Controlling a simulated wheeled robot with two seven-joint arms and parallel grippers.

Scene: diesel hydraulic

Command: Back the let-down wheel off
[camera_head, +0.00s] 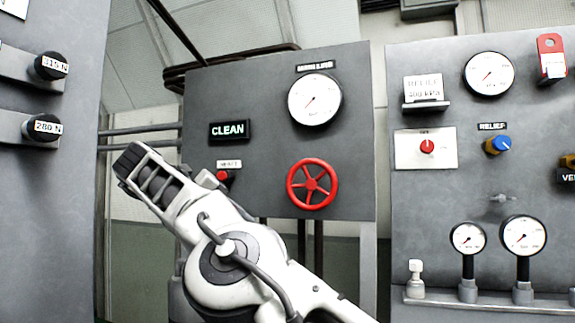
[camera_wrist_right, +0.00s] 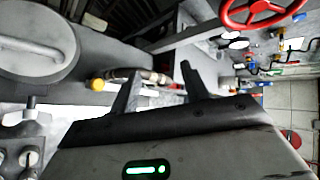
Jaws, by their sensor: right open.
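A red spoked handwheel (camera_head: 312,184) is on the grey middle panel (camera_head: 260,95), below a round white gauge (camera_head: 315,99). No readable label names it as the let-down wheel. A red wheel (camera_wrist_right: 262,12) also shows at the top right of the right wrist view; I cannot tell if it is the same one. My right arm crosses the head view in front of the panel, left of and below the wheel. In the right wrist view my right gripper (camera_wrist_right: 158,82) is open, its fingers apart and empty, away from the red wheel. My left gripper is not in view.
The right panel carries gauges, a blue RELIEF knob (camera_head: 498,145) and a red knob (camera_head: 427,146). Black knobs (camera_head: 50,66) stick out at the left. A large grey cylinder (camera_wrist_right: 38,45) shows in the wrist view.

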